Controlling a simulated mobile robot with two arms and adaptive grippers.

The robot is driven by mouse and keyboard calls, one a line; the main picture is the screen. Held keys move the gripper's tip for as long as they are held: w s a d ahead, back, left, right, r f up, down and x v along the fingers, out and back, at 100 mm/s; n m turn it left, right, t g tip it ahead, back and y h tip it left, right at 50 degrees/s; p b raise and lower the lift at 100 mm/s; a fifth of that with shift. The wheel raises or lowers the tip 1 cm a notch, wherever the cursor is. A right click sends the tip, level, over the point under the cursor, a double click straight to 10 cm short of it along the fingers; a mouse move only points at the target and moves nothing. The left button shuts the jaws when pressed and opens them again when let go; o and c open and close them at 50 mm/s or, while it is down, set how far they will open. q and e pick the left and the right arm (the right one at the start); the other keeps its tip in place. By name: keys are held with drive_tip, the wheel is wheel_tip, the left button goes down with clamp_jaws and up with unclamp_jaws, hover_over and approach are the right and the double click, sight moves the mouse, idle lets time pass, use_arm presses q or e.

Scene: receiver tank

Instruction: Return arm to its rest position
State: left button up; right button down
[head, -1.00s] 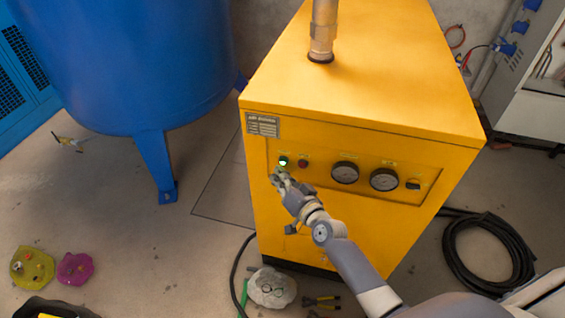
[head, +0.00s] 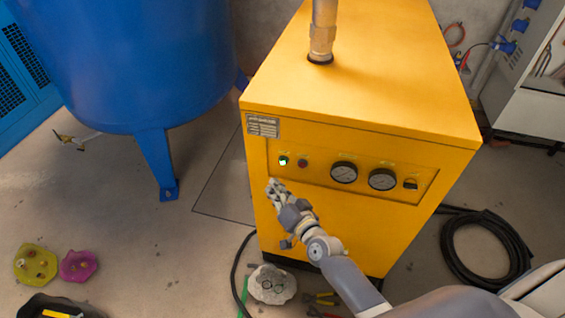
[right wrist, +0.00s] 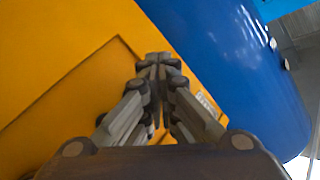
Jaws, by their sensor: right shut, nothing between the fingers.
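My right gripper (head: 272,186) is in front of the yellow cabinet (head: 375,75), a little below its control panel. In the right wrist view the gripper (right wrist: 158,62) is shut with its fingertips together and nothing between them, facing the yellow cabinet front (right wrist: 60,60). On the panel a green button (head: 283,161) is lit, with a dark red button (head: 302,164) to its right. My right arm comes in from the lower right. My left gripper is not in view.
A blue tank (head: 125,60) on legs stands left of the cabinet. Two gauges (head: 344,172) and a black knob (head: 410,184) sit on the panel. A coiled black hose (head: 447,250) lies on the right floor. A pale rock-like dish (head: 271,285) lies below the arm.

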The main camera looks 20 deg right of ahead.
idle(0.3)
drive_tip(key=s+d+f+n+g, duration=0.1)
drive_tip(key=s+f+g, duration=0.1)
drive_tip(key=s+f, duration=0.55)
drive_tip(key=s+f+n+g+h, duration=0.1)
drive_tip(key=s+f+n+g, duration=0.2)
drive_tip(key=f, duration=0.8)
drive_tip(key=s+d+f+g, duration=0.1)
drive_tip(key=s+f+g, duration=0.1)
drive_tip(key=s+f, duration=0.65)
drive_tip(key=s+d+f+n+g, duration=0.1)
drive_tip(key=s+f, duration=0.4)
drive_tip(key=s, duration=0.5)
drive_tip(key=s+d+f+n+g+h, duration=0.1)
drive_tip(key=s+f+g, duration=0.3)
drive_tip(key=s, duration=0.6)
drive_tip(key=s+d+f+n+g+h, duration=0.1)
drive_tip(key=s+d+f+g, duration=0.2)
drive_tip(key=s+f, duration=0.4)
drive_tip(key=s, duration=0.3)
drive_tip(key=shift+f+n, duration=0.15)
drive_tip(key=shift+n, duration=0.15)
